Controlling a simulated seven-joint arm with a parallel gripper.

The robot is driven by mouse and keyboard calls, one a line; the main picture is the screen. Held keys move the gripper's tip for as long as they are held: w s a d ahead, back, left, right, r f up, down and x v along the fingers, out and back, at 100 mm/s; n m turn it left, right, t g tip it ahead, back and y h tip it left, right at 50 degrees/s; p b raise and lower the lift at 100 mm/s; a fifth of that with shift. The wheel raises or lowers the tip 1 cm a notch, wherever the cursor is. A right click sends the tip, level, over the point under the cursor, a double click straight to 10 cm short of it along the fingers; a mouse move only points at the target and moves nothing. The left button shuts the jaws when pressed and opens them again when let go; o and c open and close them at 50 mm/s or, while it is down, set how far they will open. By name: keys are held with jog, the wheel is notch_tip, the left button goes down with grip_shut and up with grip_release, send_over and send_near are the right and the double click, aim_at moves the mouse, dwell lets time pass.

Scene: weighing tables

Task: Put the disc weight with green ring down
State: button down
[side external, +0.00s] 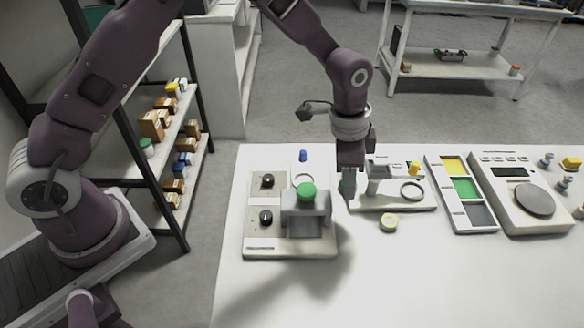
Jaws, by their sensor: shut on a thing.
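My gripper (349,188) points down over the white table, between the grey device with the green knob and the small stand with a ring. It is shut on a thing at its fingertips. A small dark green part shows at the left of the fingers, which fits the disc weight with green ring (341,187). The fingers hide most of the weight. I cannot tell whether it touches the table or the stand's base.
Close left is the device with a green knob (307,190). Close right is the ring stand (412,190). A tray with coloured compartments (483,217) and a scale (535,199) are further right. The front table (420,285) is clear.

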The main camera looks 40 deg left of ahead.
jog(key=s+a+r+n, duration=0.1)
jog(key=s+a+n, duration=0.15)
jog(key=a, duration=0.45)
jog(key=s+a+r+n+y, duration=0.1)
jog(key=s+a+r+n, duration=0.1)
jog(key=a+n, duration=0.3)
jog(key=s+a+r+n, duration=0.1)
jog(key=s+a+n, duration=0.2)
jog(key=a, duration=0.5)
jog(key=w+d+m, duration=0.3)
jog(key=w+d, duration=0.4)
jog(key=d, duration=0.1)
jog(key=shift+t, duration=0.3)
jog(key=f, duration=0.9)
jog(key=shift+w+a+f, duration=0.1)
jog(key=shift+w+f, duration=0.15)
jog(key=shift+f, duration=0.3)
jog(key=shift+f, duration=0.2)
